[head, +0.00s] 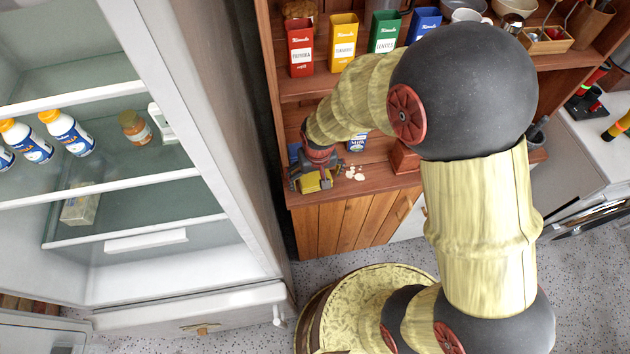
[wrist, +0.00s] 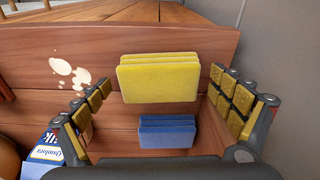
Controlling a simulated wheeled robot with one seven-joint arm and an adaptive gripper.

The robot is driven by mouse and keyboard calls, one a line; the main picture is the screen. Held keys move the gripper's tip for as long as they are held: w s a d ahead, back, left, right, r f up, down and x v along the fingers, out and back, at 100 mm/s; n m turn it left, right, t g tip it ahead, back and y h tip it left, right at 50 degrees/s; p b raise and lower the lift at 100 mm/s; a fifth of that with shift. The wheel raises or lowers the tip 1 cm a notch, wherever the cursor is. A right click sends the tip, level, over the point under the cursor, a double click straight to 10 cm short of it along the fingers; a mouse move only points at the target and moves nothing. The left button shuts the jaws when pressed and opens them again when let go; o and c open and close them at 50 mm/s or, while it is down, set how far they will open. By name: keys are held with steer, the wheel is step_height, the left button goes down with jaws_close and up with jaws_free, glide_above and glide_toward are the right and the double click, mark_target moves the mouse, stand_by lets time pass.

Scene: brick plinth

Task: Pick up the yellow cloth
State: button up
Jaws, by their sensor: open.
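The yellow cloth (wrist: 160,78) lies folded in a flat, layered block on the wooden surface in the wrist view. My gripper (wrist: 161,90) is open above it, one padded finger to its left and one to its right. There are gaps between the cloth and both fingers in the picture, and nothing is held. In the head view my gripper (head: 311,181) is at the left end of the wooden counter. A yellow patch shows between its fingers there, but the gripper partly hides it.
A folded blue cloth (wrist: 167,131) lies just beside the yellow one. White pieces (wrist: 70,73) and a blue-and-white carton (wrist: 46,154) are on the left in the wrist view. The fridge (head: 215,130) stands left of the counter (head: 385,183). Coloured boxes (head: 343,40) line the shelf above.

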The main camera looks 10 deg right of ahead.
mark_target(314, 176)
steer(key=shift+c, duration=0.7)
steer(key=c, duration=1.1)
steer(key=shift+r, duration=0.1)
steer(key=shift+r, duration=0.5)
step_height(314, 176, up, 2)
steer(key=shift+r+p, duration=0.25)
steer(key=shift+p, duration=0.5)
steer(key=s+a+r+p, duration=0.3)
steer(key=s+r+p, duration=0.2)
steer(key=s+r, duration=0.4)
steer(key=shift+s+a+r, duration=0.2)
steer(key=shift+s, duration=2.15)
